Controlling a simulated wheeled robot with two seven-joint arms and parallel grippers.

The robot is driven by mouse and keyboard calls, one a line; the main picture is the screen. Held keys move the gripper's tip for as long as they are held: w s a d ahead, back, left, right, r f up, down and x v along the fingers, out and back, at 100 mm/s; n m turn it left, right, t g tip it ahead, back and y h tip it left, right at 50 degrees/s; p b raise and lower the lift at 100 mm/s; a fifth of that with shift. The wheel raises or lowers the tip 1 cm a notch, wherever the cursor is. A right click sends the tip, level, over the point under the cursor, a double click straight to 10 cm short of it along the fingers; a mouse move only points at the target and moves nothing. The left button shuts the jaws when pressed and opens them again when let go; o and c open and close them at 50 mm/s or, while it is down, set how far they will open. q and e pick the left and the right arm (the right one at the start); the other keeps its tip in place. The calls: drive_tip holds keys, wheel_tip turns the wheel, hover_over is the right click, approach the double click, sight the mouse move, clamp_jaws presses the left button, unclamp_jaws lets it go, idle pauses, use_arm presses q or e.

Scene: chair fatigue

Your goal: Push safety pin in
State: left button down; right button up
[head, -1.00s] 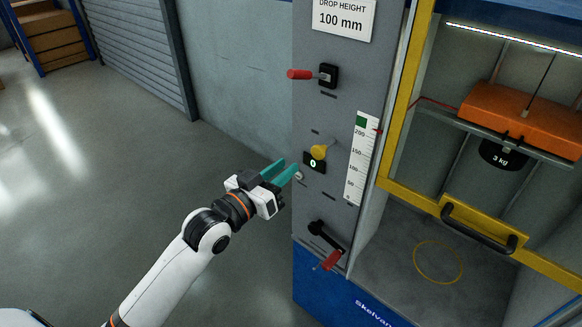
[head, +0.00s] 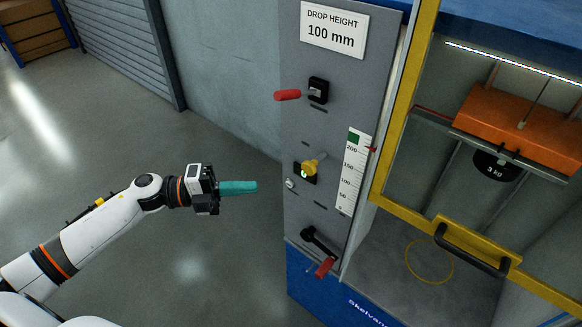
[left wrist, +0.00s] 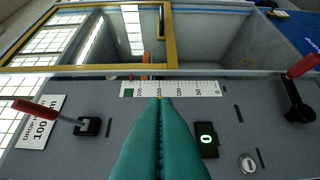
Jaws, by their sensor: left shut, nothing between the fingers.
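In the left wrist view I cannot make out the pin; the teal fingers cover the middle of the panel there. My right gripper is not in view.
A red-handled lever (head: 290,95) juts out above the pin and a black crank with a red grip (head: 325,267) sits below. A round silver button (head: 290,184) is near the counter.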

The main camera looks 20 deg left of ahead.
sight(308, 171)
use_arm(q)
drive_tip(key=shift+w+d+p, duration=1.15)
drive_tip(key=shift+w+d, duration=0.6)
drive_tip(key=shift+d, duration=0.25)
drive_tip(key=shift+w+d+p, duration=1.15)
drive_tip(key=shift+w+d, duration=0.6)
drive_tip(key=shift+d, duration=0.25)
drive_tip(key=shift+w+d+f+b, duration=0.1)
drive_tip(key=shift+w+d+b, duration=0.05)
drive_tip(key=shift+w+b, duration=0.25)
drive_tip(key=w, duration=0.1)
drive_tip(key=b, duration=0.1)
drive_tip(key=w+d, duration=0.1)
drive_tip(key=shift+w+r, duration=0.25)
drive_tip(key=shift+w, duration=0.1)
drive_tip(key=shift+a, duration=0.15)
